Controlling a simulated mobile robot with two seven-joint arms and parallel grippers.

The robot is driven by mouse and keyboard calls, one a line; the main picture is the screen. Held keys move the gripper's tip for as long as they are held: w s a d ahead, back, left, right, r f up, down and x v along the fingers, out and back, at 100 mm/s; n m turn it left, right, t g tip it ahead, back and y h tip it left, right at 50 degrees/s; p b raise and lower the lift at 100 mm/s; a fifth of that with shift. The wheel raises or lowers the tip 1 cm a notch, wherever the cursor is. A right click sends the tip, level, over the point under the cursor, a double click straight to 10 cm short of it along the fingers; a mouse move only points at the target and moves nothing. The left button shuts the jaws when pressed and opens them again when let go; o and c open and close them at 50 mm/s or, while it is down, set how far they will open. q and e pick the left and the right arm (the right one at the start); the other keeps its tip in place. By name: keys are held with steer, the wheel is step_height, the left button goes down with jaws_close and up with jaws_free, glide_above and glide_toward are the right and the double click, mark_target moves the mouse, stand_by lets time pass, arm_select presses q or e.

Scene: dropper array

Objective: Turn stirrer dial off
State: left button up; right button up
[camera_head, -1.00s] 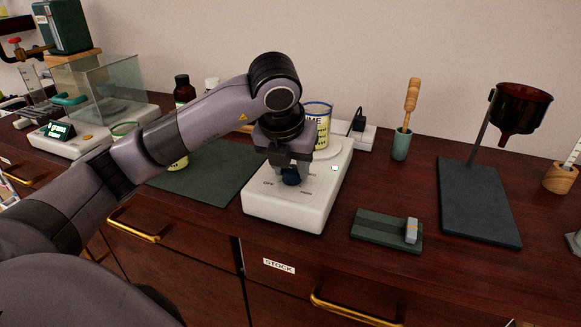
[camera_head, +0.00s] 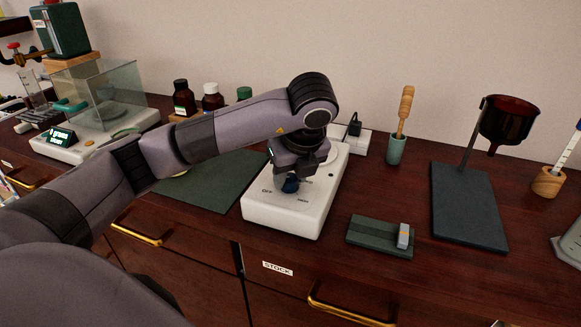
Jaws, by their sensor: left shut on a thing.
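The white stirrer (camera_head: 283,219) stands on the dark wooden bench, with OFF printed on its front panel to the left of the dial and another mark to the right. My left gripper (camera_head: 291,176) comes down from above and is shut on the dial. Its fingers cover the dial's upper part, and I cannot tell where its pointer stands. My arm hides much of the stirrer's rear. My right gripper is not in view.
A dark green mat (camera_head: 215,190) lies left of the stirrer. Bottles (camera_head: 212,98) and a balance (camera_head: 75,145) stand behind and left.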

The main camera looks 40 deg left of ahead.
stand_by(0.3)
arm_select(q)
steer(key=o, duration=1)
steer(key=p+v, duration=0.2)
steer(key=v, duration=0.3)
steer(key=shift+d+r, duration=0.1)
steer(key=shift+r, duration=0.15)
steer(key=shift+v, duration=0.8)
steer(key=shift+s, duration=0.1)
